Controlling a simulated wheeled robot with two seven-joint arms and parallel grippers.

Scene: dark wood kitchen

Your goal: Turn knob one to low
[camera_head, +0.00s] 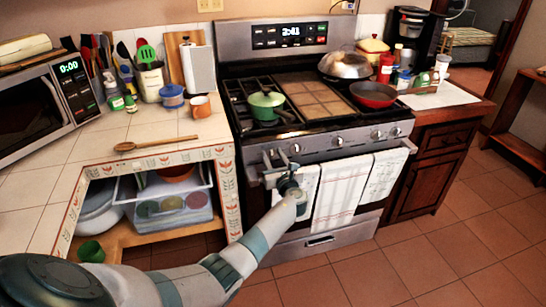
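The stove (320,100) stands at the back centre, with a row of knobs along its steel front panel. Knobs show at the middle (338,141) and right (376,134) of the panel, and another (295,148) sits at the left, close beside my gripper. My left gripper (277,157) is in front of the panel's left end, above the oven handle. Its two fingers stand apart, with a gap between them. It hides part of the panel, and I cannot tell whether it touches a knob. My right gripper is not in view.
Towels (334,193) hang from the oven handle just right of my gripper. A green pot (266,104), a red pan (373,94) and a silver lidded pan (345,65) stand on the stovetop. The tiled counter (160,130) lies left. The floor at right is clear.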

